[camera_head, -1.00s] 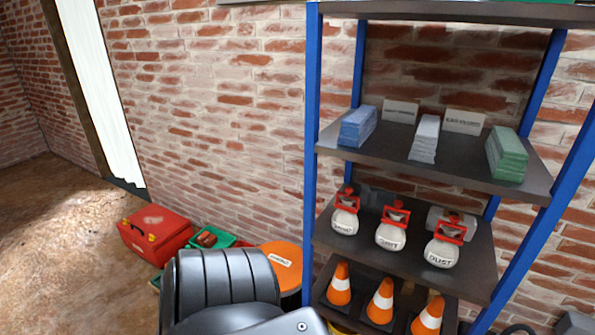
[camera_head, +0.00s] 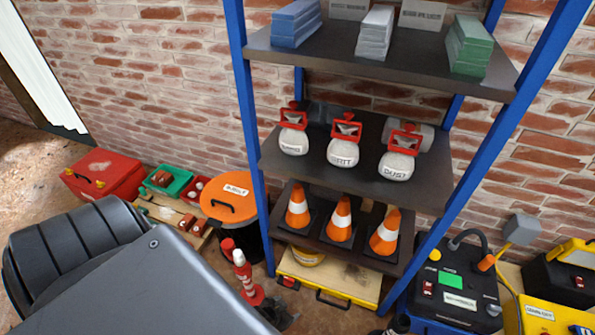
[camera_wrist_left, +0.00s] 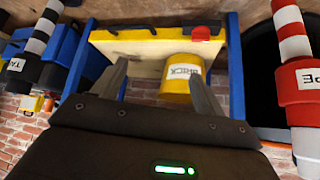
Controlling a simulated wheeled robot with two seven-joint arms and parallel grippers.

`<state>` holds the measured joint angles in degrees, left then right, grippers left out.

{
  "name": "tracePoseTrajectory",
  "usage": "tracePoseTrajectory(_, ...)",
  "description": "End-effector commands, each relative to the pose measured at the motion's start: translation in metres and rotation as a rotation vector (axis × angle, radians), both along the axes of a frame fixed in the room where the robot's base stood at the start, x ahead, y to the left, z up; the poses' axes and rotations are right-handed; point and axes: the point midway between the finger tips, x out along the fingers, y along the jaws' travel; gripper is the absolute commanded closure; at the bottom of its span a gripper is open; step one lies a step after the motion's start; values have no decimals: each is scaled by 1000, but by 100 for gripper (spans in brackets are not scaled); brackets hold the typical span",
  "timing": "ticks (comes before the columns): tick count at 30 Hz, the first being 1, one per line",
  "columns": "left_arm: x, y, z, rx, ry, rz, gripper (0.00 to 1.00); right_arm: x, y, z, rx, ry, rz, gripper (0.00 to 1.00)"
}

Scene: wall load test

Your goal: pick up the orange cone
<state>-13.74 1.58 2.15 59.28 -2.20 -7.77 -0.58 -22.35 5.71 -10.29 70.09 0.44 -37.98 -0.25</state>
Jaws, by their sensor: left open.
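Three orange cones with white bands stand upright in a row on the lower shelf in the head view: a left one (camera_head: 298,208), a middle one (camera_head: 340,220) and a right one (camera_head: 386,234). My left gripper (camera_wrist_left: 157,70) is open, with nothing between its fingers in the left wrist view. It faces the bottom of the rack, where a yellow can (camera_wrist_left: 184,75) and a yellow-edged case show beyond the fingers. No cone shows in that view. My left arm covers the lower left of the head view. My right gripper is not in view.
The rack has blue posts (camera_head: 247,120) and dark shelves. White jars with red clamps (camera_head: 343,150) stand above the cones. A yellow case (camera_head: 330,278) lies below. An orange-lidded drum (camera_head: 228,198) and red-white posts (camera_head: 243,272) stand left; a blue machine (camera_head: 450,285) stands right.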

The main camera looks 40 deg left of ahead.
Motion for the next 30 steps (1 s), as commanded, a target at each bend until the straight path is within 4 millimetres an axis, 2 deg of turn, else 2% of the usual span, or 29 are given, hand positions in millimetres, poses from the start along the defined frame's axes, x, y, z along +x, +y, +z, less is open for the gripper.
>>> tracePoseTrajectory(1, 45, 10, 7, -3, -120, 43, 28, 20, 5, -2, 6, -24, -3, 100)
tracePoseTrajectory(3, 95, 30, 42, 4, -279, 97, 28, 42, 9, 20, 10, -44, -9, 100)
tracePoseTrajectory(6, 145, 62, 97, 28, -484, 169, 28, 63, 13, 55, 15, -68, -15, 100)
tracePoseTrajectory(9, 171, 91, 149, 60, -652, 227, 28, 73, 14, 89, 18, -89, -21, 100)
tracePoseTrajectory(13, 184, 119, 200, 102, -804, 278, 28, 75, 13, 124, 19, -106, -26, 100)
tracePoseTrajectory(15, 185, 129, 219, 119, -854, 295, 28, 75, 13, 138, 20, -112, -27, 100)
tracePoseTrajectory(18, 185, 136, 235, 134, -895, 308, 28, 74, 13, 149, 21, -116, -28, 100)
tracePoseTrajectory(24, 189, 140, 241, 138, -908, 311, 28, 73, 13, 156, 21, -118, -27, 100)
tracePoseTrajectory(30, 217, 149, 241, 137, -908, 311, 28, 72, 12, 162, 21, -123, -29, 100)
